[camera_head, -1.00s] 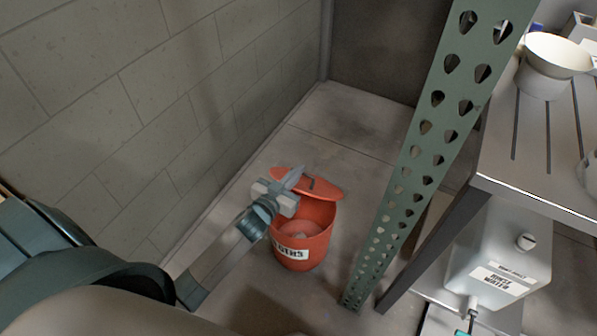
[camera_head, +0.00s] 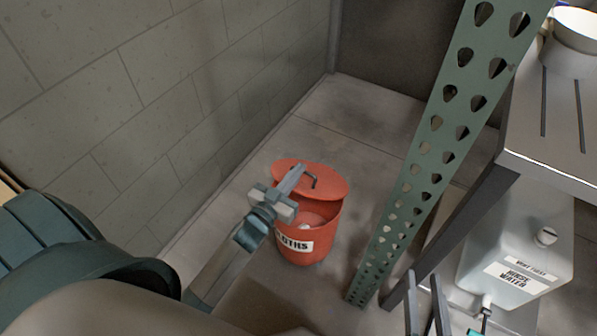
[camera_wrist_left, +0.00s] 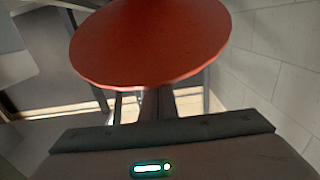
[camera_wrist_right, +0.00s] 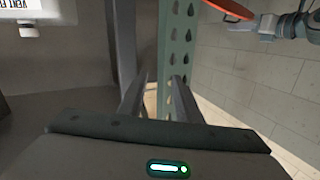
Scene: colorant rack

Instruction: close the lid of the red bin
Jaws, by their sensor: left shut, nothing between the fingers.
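The red bin (camera_head: 318,246), with a white label reading CLOTHS, stands on the floor by the block wall. Its red lid (camera_head: 326,185), with a dark handle, is tilted over the rear of the mouth, leaving the front open with something pale inside. My left gripper (camera_head: 295,178) is shut and empty, its fingers overlapping the lid beside the handle. In the left wrist view the lid (camera_wrist_left: 150,42) hides the fingertips; contact cannot be told. My right gripper (camera_head: 426,290) is open and empty, low in front of the rack; it also shows in the right wrist view (camera_wrist_right: 157,90).
A perforated green rack post (camera_head: 432,150) rises right of the bin. Beyond it are a metal shelf (camera_head: 550,165) and a white rinse water container (camera_head: 515,250). The block wall (camera_head: 150,110) is close on the left. Floor behind the bin is clear.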

